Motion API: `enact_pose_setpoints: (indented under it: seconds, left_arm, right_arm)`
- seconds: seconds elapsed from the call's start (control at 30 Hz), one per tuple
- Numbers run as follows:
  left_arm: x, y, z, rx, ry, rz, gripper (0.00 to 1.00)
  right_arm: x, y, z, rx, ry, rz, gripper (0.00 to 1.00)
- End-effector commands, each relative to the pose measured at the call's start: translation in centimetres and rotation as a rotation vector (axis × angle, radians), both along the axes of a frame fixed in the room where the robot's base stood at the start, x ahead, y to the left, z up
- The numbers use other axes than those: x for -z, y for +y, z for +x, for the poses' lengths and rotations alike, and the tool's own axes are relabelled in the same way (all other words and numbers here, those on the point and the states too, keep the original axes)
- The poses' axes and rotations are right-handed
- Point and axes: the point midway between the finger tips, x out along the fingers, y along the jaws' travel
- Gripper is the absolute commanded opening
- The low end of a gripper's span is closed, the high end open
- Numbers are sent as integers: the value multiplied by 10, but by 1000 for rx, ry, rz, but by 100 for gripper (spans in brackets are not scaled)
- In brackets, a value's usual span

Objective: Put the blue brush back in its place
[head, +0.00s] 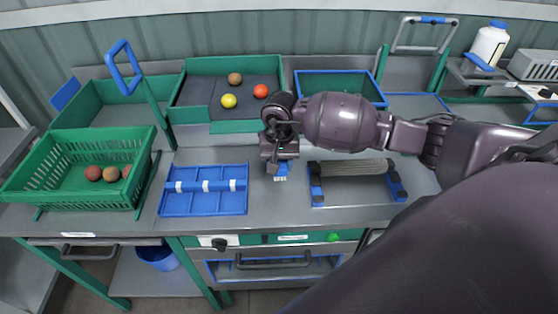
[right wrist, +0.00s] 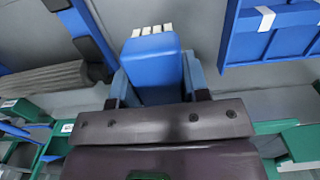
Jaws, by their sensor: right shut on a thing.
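The blue brush (head: 282,169) has a blue body and short white bristle tufts. My right gripper (head: 279,162) is shut on it and holds it over the grey worktop, between the blue divided tray and the roller stand. In the right wrist view the brush (right wrist: 152,68) sits between the two fingers, with its white tufts pointing away from the gripper. I cannot tell whether the tufts touch the worktop. My left gripper is not in view.
The blue tray with white clips (head: 205,209) lies to the left of the brush, and the grey roller stand (head: 316,185) to the right. A green crate (head: 75,199) holds several round fruits. A green sorting bin (head: 198,117) and a blue-rimmed bin (head: 338,73) stand behind.

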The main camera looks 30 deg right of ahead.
Motion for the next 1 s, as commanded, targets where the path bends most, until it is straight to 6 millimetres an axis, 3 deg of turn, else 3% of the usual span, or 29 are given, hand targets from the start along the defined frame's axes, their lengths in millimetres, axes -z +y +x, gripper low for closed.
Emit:
enact_pose_setpoints:
  seconds: [0.47, 1.0]
  left_arm:
    - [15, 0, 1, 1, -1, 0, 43]
    - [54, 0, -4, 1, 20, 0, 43]
  right_arm:
    - [39, 0, 0, 1, 1, 0, 12]
    - [72, 0, 0, 0, 0, 0, 12]
